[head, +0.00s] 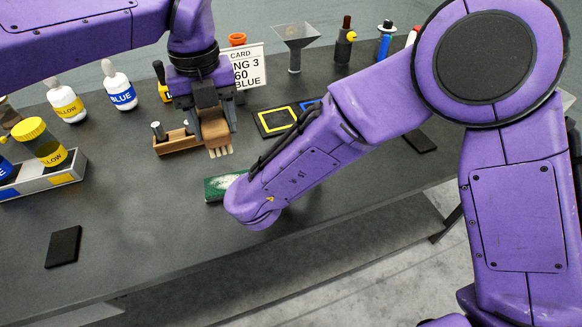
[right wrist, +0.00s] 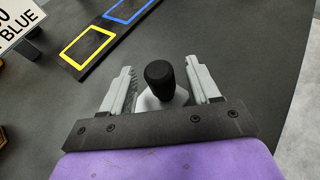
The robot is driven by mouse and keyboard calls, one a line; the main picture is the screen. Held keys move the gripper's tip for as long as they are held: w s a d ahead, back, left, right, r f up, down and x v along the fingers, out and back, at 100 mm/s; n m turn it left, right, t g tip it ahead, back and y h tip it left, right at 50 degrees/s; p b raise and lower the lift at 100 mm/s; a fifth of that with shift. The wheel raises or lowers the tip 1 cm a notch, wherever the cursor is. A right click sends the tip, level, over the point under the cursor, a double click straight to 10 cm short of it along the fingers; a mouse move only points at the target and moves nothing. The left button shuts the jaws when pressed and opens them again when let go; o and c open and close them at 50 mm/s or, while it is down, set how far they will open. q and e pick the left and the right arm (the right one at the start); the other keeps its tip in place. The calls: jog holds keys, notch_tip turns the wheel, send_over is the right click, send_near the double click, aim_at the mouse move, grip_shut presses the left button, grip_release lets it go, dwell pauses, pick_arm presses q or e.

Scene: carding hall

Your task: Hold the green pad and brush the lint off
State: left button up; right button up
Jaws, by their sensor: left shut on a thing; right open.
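The green pad (head: 213,190) lies on the dark table, with pale lint (head: 228,182) on top. My right arm covers its right end in the head view. My left gripper (head: 208,108) is shut on a brown brush (head: 215,132). The brush's cream bristles (head: 219,152) point down, behind the pad; I cannot tell their height over the table. My right gripper (right wrist: 163,90) is open in the right wrist view, its fingers either side of a black knob (right wrist: 159,75) on a pale base. In the head view my right gripper is hidden behind its arm.
A wooden rack (head: 172,146) stands left of the brush. A tray (head: 45,180) with yellow and blue jars is at far left. A black slab (head: 64,247) lies front left. A card sign (head: 243,68) and yellow and blue frames (head: 276,121) are behind. The front middle is clear.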

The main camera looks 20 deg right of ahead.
jog(key=shift+w+d+f, duration=0.2)
jog(key=shift+w+d, duration=0.1)
dwell(0.5)
jog(key=shift+c, duration=0.2)
grip_shut()
dwell(0.9)
dwell(0.4)
